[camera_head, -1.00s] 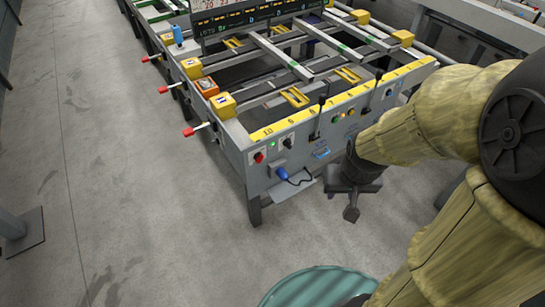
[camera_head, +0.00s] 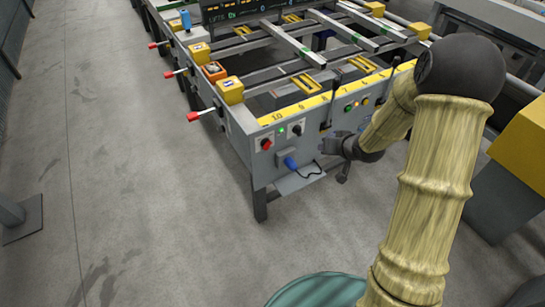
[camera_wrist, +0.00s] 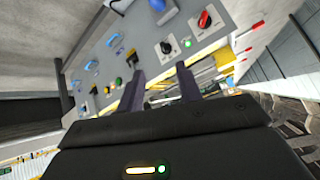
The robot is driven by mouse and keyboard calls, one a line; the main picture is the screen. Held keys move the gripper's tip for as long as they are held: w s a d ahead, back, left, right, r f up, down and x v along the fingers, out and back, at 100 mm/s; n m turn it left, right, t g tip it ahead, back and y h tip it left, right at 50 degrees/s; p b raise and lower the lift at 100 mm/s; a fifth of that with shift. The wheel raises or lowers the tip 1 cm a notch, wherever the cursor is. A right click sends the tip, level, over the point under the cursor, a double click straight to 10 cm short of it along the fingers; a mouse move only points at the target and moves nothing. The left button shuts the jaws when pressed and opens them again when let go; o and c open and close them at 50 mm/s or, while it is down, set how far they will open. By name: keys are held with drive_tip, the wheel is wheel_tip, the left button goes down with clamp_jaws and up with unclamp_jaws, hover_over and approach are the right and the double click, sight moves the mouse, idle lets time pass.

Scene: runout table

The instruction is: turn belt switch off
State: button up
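The front panel of the runout table (camera_head: 247,155) carries a red rotary knob (camera_head: 266,144) at its left end and a black rotary knob (camera_head: 297,130) beside a lit green lamp (camera_head: 281,131). Labels are too small to read, so I cannot tell which one is the belt switch. In the wrist view, the black knob (camera_wrist: 167,47) lies ahead of the fingers and the red knob (camera_wrist: 204,19) is farther up and right. My gripper (camera_head: 326,146) is in front of the panel, right of both knobs. Its fingers (camera_wrist: 161,75) are apart and empty, touching no knob that I can see.
A blue plug (camera_head: 290,163) sticks out below the black knob. A black lever (camera_head: 332,98) rises right of it, with green and yellow buttons (camera_head: 364,102) farther right. Red-tipped handles (camera_head: 194,116) jut from the left side.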

sight(269, 147)
drive_tip(key=w+a+f+y+b, duration=0.2)
drive_tip(key=f+y+b, duration=0.1)
drive_tip(key=f, duration=0.3)
drive_tip(key=w+a+f+t+y+b, duration=0.1)
drive_tip(key=w+a+f+y+b, duration=0.1)
drive_tip(key=f+y, duration=0.3)
wheel_tip(269, 147, down, 2)
drive_tip(key=shift+w+a+f+b, duration=0.1)
drive_tip(key=shift+w+a+b, duration=0.05)
drive_tip(key=shift+a+b, duration=0.6)
drive_tip(key=shift+a, duration=0.1)
drive_tip(key=shift+t, duration=0.3)
drive_tip(key=x, duration=1.7)
drive_tip(key=shift+a+f, duration=0.1)
drive_tip(key=shift+a, duration=0.15)
drive_tip(key=shift+c, duration=0.2)
clamp_jaws()
